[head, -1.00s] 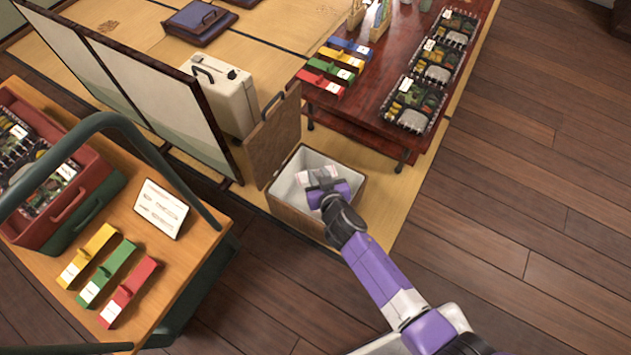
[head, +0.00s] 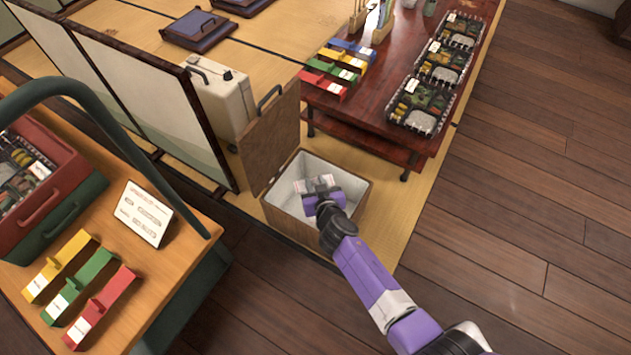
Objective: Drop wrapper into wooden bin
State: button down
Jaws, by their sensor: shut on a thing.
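The wooden bin (head: 294,222) stands on the tatami mat with its lid (head: 272,138) raised at the left and a pale lining inside. My gripper (head: 318,189) is over the bin's opening, reaching in from the lower right. It is shut on a small whitish wrapper (head: 314,184), which shows against the bin's pale inside. The fingers are small and partly hidden by the purple gripper body. I cannot tell how far the wrapper is above the bin's floor.
A low red table (head: 377,110) with lunch boxes (head: 419,105) and coloured packets stands behind the bin. A cream case (head: 220,100) and a folding screen (head: 150,85) are left. A wooden cart (head: 160,245) is at lower left. Bare wooden floor lies to the right.

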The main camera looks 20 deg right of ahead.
jog(key=shift+f, duration=0.65)
jog(key=c, duration=1.1)
grip_release()
jog(key=shift+o, duration=0.2)
jog(key=p+v, duration=0.2)
jog(key=v, duration=0.6)
